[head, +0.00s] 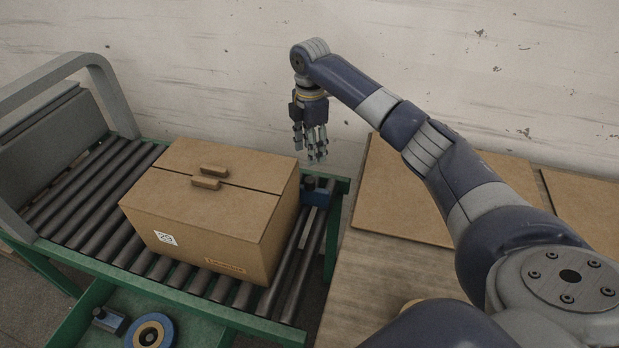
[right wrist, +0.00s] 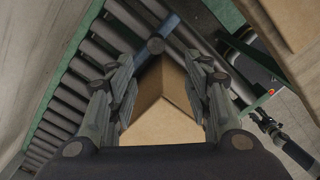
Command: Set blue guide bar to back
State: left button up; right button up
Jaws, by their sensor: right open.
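The blue guide bar (head: 317,197) shows in part at the right end of the roller conveyor, just beyond the carton, with a dark knob (head: 309,183) on it. The carton (head: 215,205) hides the rest of it. In the right wrist view the bar (right wrist: 172,24) crosses near the top, and a round dark knob (right wrist: 156,46) shows beside it. My right gripper (head: 316,158) hangs above the bar's end, fingers pointing down, open and empty. In the right wrist view its fingers (right wrist: 162,72) stand apart with the carton visible between them. My left gripper is not in view.
The carton sits on the rollers (head: 75,205) inside a green frame (head: 215,313). A grey arch (head: 101,80) stands at the left. A yellow-blue ring (head: 150,332) lies at lower left. A table with flat brown boards (head: 395,205) is at right.

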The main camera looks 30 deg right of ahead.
aim_at(310, 179)
jog(key=f, duration=1.2)
jog(key=shift+w+d+p, duration=0.2)
jog(key=shift+w+p, duration=0.1)
grip_shut()
